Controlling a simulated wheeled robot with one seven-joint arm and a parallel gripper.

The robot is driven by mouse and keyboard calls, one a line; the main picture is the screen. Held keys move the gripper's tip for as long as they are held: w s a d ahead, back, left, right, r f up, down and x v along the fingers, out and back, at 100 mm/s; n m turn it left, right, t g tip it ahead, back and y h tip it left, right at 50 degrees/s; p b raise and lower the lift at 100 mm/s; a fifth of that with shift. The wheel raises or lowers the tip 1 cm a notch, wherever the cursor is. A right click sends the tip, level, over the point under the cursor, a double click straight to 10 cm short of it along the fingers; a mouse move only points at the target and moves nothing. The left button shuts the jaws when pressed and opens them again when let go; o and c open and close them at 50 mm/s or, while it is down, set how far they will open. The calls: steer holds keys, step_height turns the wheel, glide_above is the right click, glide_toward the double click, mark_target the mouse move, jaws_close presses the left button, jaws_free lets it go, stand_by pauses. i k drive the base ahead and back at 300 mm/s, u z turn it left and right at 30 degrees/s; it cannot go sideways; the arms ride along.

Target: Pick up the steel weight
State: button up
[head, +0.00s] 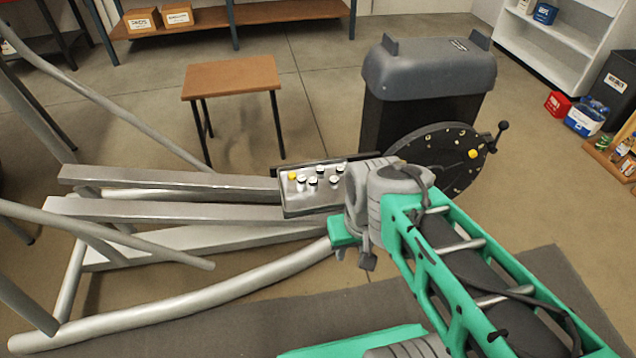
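I cannot pick out a steel weight with certainty. A shiny metal tray or plate (300,208) sits at the end of the elliptical machine's rails, with several small white-and-dark round pieces and a yellow one (292,175) on it. My green and grey arm comes in from the lower right and covers the tray's right edge. The end of my arm, with my gripper (367,260), hangs just right of the tray. Its fingers are small and partly hidden by the wrist, so I cannot see their opening or anything held.
The elliptical's silver rails (180,211) and tubes fill the left. A dark disc (440,165) with a crank knob stands behind my wrist, before a grey-lidded bin (430,75). A wooden stool (232,78) stands behind. Shelves (565,50) and boxes line the back right.

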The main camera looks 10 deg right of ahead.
mark_target(313, 181)
steer(key=z, duration=1.45)
steer(key=i, duration=1.1)
steer(key=u, duration=4.1)
steer(key=i, duration=0.5)
steer(key=u, duration=0.05)
